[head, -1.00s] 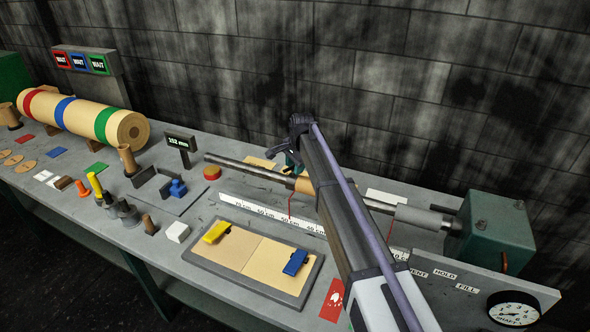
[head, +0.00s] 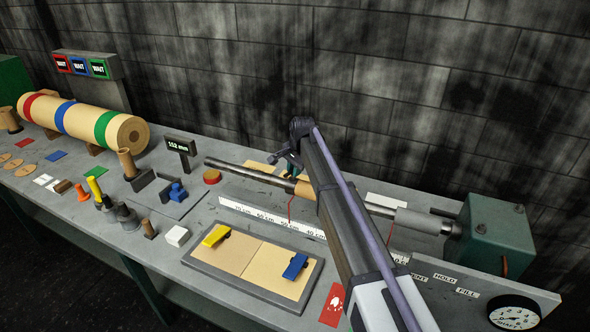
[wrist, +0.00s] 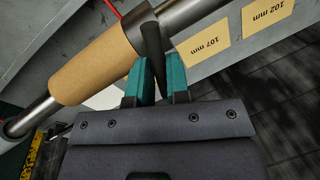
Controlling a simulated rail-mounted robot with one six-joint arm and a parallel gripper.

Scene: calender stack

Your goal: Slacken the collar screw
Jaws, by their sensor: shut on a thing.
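In the wrist view a steel shaft (wrist: 190,12) runs diagonally through a tan tube (wrist: 95,68). A dark collar (wrist: 137,17) sits on the shaft at the tube's end. A dark tapered lever, seemingly the collar screw (wrist: 152,46), sticks out from the collar towards me. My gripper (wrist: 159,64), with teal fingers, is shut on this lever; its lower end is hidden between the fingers. In the head view the tan tube (head: 305,188) shows partly behind my arm, and the collar is hidden or too small to tell.
Cards reading 107 mm (wrist: 202,45) and 102 mm (wrist: 264,17) lie beyond the shaft. A white ruler (head: 262,214) lies in front of it. A green housing (head: 497,235) stands at the right end. A tray (head: 240,285) with yellow and blue clips lies nearer.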

